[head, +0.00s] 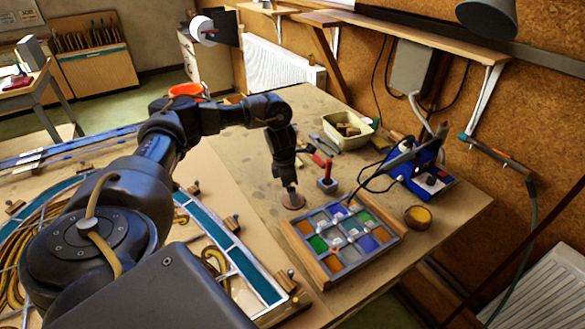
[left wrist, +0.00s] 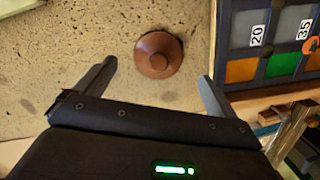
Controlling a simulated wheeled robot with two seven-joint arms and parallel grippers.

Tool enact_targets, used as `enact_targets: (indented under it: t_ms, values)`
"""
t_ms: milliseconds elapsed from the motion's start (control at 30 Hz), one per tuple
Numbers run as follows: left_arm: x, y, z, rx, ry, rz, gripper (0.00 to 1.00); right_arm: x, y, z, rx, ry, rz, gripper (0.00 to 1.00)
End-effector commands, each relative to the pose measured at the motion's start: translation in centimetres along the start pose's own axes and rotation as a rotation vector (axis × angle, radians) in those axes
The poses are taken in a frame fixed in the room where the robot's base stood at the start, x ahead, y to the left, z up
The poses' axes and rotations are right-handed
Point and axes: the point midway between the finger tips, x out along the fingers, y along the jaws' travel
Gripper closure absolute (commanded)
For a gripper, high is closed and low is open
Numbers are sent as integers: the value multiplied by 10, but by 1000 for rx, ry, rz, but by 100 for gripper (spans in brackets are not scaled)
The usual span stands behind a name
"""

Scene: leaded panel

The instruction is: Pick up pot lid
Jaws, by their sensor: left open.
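The pot lid (left wrist: 159,55) is a small round reddish-brown disc with a raised knob, lying on the worktable. In the head view the lid (head: 293,202) lies left of the tray of coloured glass, directly below my left gripper (head: 290,187). In the left wrist view my left gripper (left wrist: 155,82) is open, with one finger on each side of the picture. The lid shows between and slightly beyond the fingertips, and nothing is held. Whether the fingers touch the table cannot be told. My right gripper is not in view.
A wooden tray (head: 310,272) of coloured glass squares stands close to the right of the lid. Behind are a red-handled tool in a small block (head: 327,184), a pale bin (head: 347,141) and a blue soldering station (head: 428,178). A leaded panel (head: 238,262) lies left. Bare tabletop surrounds the lid's left side.

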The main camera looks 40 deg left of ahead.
Motion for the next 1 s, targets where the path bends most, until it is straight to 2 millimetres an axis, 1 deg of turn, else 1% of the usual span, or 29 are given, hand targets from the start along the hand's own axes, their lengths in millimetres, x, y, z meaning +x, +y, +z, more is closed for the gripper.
enact_targets:
  t_ms: [33, 100, 200, 300, 533, 567, 900, 933, 1000]
  values:
    - [3, -1, 0, 0, 5, -2, 5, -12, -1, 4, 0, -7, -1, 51]
    - [14, 0, 1, -1, 4, -2, 5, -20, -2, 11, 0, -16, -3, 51]
    - [30, 0, 0, -1, 3, -2, 5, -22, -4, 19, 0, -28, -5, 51]
    - [38, 0, 0, -1, 1, -1, 5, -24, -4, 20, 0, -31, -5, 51]
    - [40, 1, 0, 0, 0, 0, 5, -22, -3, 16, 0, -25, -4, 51]
    - [40, 1, 0, 0, 0, 0, 6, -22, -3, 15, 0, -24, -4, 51]
    - [40, 1, 0, 0, 0, 0, 51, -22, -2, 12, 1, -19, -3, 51]
    - [40, 1, 0, 0, -1, 0, 53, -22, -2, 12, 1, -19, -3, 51]
    - [40, 1, 0, 0, -1, 0, 53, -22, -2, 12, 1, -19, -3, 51]
